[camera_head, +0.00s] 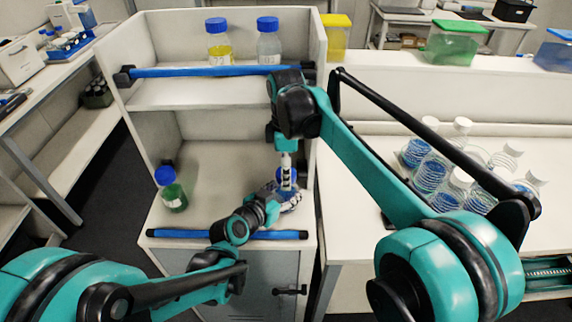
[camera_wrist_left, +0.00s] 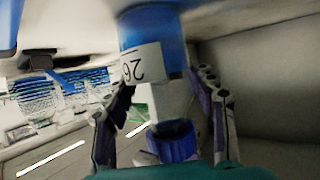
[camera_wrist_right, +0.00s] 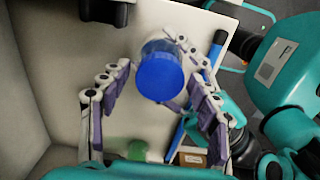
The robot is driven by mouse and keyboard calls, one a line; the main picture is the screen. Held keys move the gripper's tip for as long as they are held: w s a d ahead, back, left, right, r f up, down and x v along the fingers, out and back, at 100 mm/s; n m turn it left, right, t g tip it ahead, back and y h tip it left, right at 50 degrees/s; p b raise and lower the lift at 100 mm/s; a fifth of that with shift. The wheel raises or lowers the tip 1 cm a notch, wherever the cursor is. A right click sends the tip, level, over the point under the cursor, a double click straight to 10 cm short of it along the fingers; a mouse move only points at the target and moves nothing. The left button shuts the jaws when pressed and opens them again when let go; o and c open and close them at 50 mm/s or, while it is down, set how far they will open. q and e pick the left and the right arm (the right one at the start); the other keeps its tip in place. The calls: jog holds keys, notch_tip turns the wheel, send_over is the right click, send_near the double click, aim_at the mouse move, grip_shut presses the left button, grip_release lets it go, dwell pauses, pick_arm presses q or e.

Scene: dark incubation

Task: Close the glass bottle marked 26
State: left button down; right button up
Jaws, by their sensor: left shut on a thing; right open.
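The glass bottle marked 26 (camera_wrist_left: 145,65) has blue contents and a white label, shown upside down in the left wrist view. It stands on the lower shelf in the head view, mostly hidden by my grippers. My left gripper (camera_wrist_left: 165,85) is shut on it from the side. A blue cap (camera_wrist_right: 160,78) shows from above in the right wrist view, in line with the bottle; I cannot tell whether it is seated or tight. It also shows in the left wrist view (camera_wrist_left: 172,140). My right gripper (camera_head: 287,178) points down over it, open, with fingers either side of the cap.
A green bottle with a blue cap (camera_head: 173,192) stands left on the lower shelf. Two blue-capped bottles (camera_head: 219,42) (camera_head: 269,45) stand on the upper shelf. Blue rails (camera_head: 190,71) edge both shelves. Several glass bottles (camera_head: 432,170) stand on the right bench.

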jog(key=c, duration=1.2)
jog(key=m, duration=1.8)
jog(key=shift+m, duration=0.4)
jog(key=m, duration=0.4)
jog(key=shift+f+m, duration=0.1)
jog(key=shift+m, duration=0.3)
jog(key=m, duration=0.7)
jog(key=o, duration=1.4)
jog(key=shift+c, duration=0.2)
